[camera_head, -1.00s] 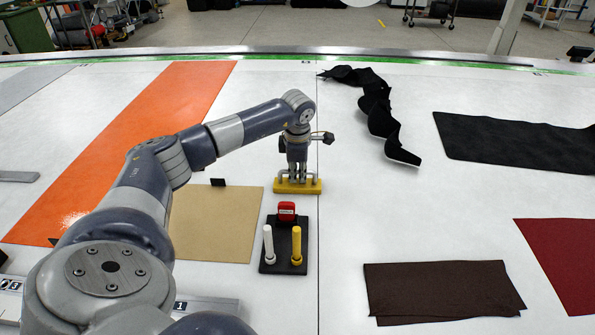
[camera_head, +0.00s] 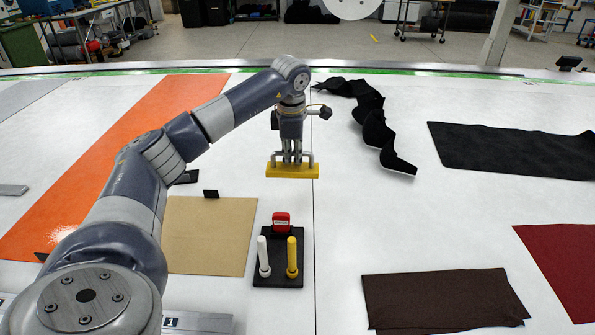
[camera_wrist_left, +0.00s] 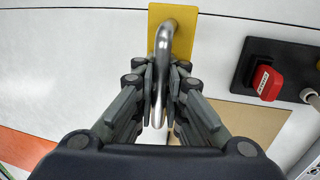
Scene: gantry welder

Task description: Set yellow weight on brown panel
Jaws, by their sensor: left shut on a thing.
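The yellow weight (camera_head: 292,171) is a flat yellow bar with a metal handle. My left gripper (camera_head: 291,157) is shut on its handle and holds it above the white table, behind the black tool stand. In the left wrist view the weight (camera_wrist_left: 158,22) shows beyond the fingers (camera_wrist_left: 160,85), which close around the bent metal handle. The brown panel (camera_head: 440,298) is a dark brown sheet lying at the front right, apart from the weight. It has another layer showing under its lower edge. My right gripper is not in view.
A black stand (camera_head: 278,279) with a red block (camera_head: 281,221), a white peg and a yellow peg is in front of the weight. A tan panel (camera_head: 212,240) lies left of it. Black cloth (camera_head: 374,130) lies crumpled behind right. White table is clear between stand and brown panel.

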